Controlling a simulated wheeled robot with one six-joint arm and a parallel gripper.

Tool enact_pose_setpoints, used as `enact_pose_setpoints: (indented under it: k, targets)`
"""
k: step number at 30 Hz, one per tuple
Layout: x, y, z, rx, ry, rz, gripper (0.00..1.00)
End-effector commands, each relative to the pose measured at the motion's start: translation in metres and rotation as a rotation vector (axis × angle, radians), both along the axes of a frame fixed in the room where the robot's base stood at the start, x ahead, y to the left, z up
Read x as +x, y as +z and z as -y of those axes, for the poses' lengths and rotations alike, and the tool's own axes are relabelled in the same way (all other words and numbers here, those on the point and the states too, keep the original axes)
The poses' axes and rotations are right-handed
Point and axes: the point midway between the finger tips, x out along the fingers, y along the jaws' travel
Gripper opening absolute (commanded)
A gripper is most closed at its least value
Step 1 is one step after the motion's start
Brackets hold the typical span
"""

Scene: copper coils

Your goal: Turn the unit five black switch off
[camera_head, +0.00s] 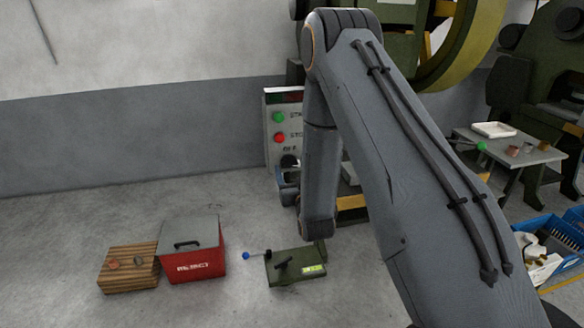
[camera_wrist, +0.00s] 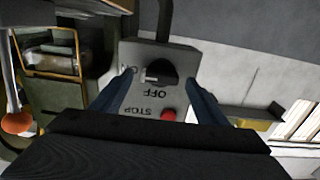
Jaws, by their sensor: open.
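The black switch (camera_wrist: 162,72) is a round knob on a grey control panel (camera_wrist: 180,55), seen upside down in the wrist view. The word OFF stands below it in that picture, and lettering that looks like ON is at its left. Its ridge seems to lie roughly sideways, toward that left lettering. My gripper (camera_wrist: 162,80) is open, its two dark blue fingers on either side of the knob; I cannot tell if they touch it. In the head view the panel (camera_head: 270,130) stands behind my arm, with the black switch (camera_head: 290,161) partly hidden. No unit number is readable.
A red stop button (camera_wrist: 168,114) sits close to one finger; a green start button (camera_head: 278,117) is farther up the panel. A red reject box (camera_head: 190,262), a wooden crate (camera_head: 128,281) and a green floor device (camera_head: 285,272) stand on the floor. Open floor lies left.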

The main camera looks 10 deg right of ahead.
Motion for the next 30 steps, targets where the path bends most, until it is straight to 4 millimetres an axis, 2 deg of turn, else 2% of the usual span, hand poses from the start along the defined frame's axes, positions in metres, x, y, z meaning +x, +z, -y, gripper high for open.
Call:
enact_pose_setpoints:
  k: [6, 14, 21, 30]
  targets:
    - [0.015, 0.001, 0.000, 0.000, 0.000, 0.001, 0.68]
    - [0.016, 0.000, 0.000, 0.000, 0.000, 0.000, 0.68]
    - [0.016, 0.000, 0.000, 0.000, 0.000, 0.000, 0.27]
    - [0.016, 0.000, 0.000, -0.032, 0.000, 0.000, 0.27]
